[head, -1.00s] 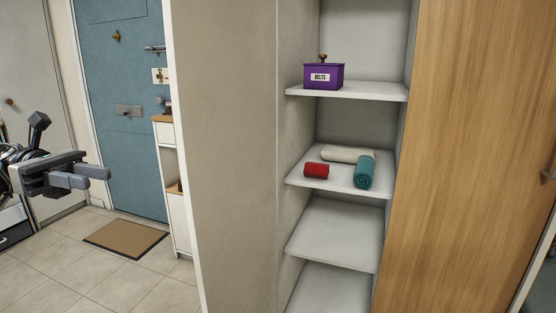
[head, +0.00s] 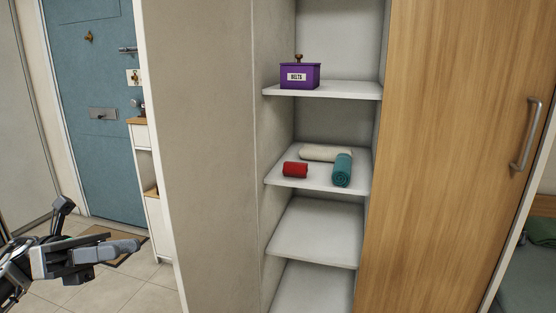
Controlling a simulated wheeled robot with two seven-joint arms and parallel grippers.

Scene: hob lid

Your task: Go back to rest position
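My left gripper (head: 118,248) is at the lower left of the head view, in front of the doormat and tiled floor. Its fingers point right and hold nothing that I can see. They overlap in this view, so the gap between them cannot be judged. It is well apart from the open shelves. My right gripper is not in view.
An open wardrobe has a purple box labelled BELTS (head: 300,76) on its upper shelf. A red roll (head: 295,170), a teal roll (head: 342,170) and a cream roll (head: 325,153) lie below. A wooden door (head: 450,150) is at right. A blue door (head: 95,120) stands behind.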

